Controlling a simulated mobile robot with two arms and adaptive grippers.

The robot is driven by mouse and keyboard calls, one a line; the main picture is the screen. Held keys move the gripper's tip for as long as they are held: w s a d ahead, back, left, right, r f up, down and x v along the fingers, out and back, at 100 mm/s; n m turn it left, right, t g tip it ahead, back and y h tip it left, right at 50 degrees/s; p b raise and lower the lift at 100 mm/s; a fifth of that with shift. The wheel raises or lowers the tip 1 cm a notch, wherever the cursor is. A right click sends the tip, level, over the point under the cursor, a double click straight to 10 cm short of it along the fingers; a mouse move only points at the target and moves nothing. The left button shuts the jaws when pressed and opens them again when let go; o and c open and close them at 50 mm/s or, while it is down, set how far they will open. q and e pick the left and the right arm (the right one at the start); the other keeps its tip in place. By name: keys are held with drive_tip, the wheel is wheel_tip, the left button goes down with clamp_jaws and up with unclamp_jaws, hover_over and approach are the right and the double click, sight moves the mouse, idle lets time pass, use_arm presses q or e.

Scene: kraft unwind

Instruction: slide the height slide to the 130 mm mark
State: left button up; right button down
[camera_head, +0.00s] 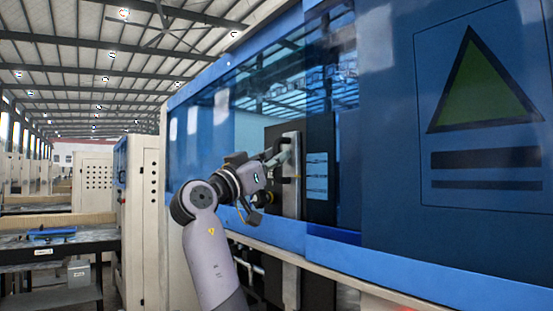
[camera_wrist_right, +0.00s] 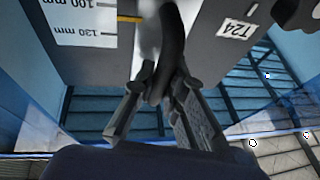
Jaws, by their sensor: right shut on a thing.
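My right gripper (camera_head: 277,158) reaches through the opening of the blue machine to an upright grey metal bar. In the right wrist view its two fingers (camera_wrist_right: 163,86) are shut on a black curved handle (camera_wrist_right: 173,38) of the height slide. A white scale (camera_wrist_right: 84,18) with "100 mm" and "130 mm" marks stands to the left of the handle. A yellow pointer (camera_wrist_right: 129,18) lies between these two marks, above the 130 mm line in the picture. A label "T24" (camera_wrist_right: 235,29) sits on the grey panel to the right. My left gripper is not in view.
The blue machine (camera_head: 400,255) has tinted windows and a large panel with a green triangle (camera_head: 482,88) at the right. A dark plate (camera_head: 320,150) stands behind the metal bar. A workbench (camera_head: 60,246) stands at the far left.

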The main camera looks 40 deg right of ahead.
sight(274, 145)
idle(0.3)
drive_tip(key=shift+r, duration=1.6)
drive_tip(key=c, duration=1.9)
unclamp_jaws()
drive_tip(key=shift+f, duration=0.1)
drive_tip(key=w+v, duration=0.1)
drive_tip(key=v, duration=1.1)
drive_tip(key=shift+s, duration=0.45)
